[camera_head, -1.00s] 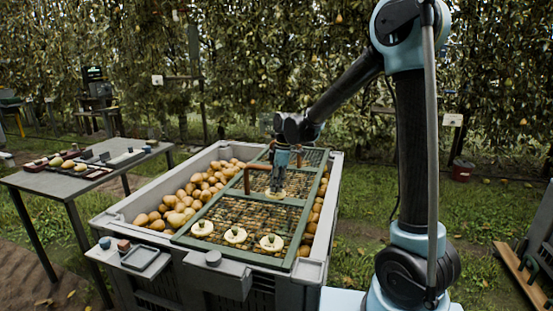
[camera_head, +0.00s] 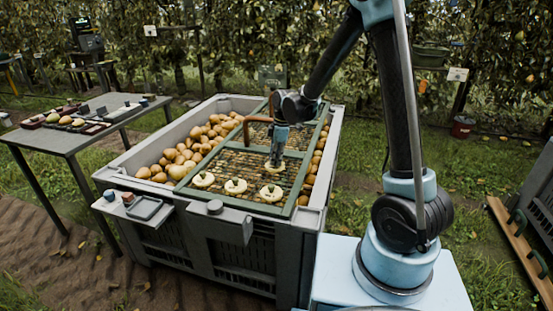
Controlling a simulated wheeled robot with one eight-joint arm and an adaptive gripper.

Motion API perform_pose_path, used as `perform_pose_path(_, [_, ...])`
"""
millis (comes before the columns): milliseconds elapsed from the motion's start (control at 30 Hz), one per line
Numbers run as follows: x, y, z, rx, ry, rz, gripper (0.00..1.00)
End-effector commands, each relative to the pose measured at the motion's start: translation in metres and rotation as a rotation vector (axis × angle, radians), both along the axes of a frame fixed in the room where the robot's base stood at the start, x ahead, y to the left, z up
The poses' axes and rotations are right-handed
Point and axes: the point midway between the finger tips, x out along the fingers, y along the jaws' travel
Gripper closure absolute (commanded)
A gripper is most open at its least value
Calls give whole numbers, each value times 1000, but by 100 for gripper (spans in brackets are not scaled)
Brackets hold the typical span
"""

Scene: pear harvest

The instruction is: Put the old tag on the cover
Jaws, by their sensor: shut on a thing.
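The cover (camera_head: 296,196) is a green-framed mesh panel lying over part of a grey bin of pears. My gripper (camera_head: 276,160) points down over the cover's right part. It is shut, with a pale round disc (camera_head: 283,166) at its fingertips. The disc is at or just above the mesh; I cannot tell whether it touches.
Brown pears (camera_head: 187,152) fill the grey bin (camera_head: 116,178). A brown handle (camera_head: 247,134) stands up from the cover. A side shelf on the bin holds a small tray (camera_head: 145,208) and two little blocks. A table (camera_head: 68,142) with several items stands left.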

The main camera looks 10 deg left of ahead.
Motion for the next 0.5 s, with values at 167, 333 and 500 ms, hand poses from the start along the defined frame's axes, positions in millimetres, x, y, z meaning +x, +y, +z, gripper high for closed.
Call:
perform_pose_path(167, [0,0,0,0,0,0,100])
perform_pose_path(333, [0,0,-1,0,0,0,70])
perform_pose_path(500, [0,0,-1,0,0,0,61])
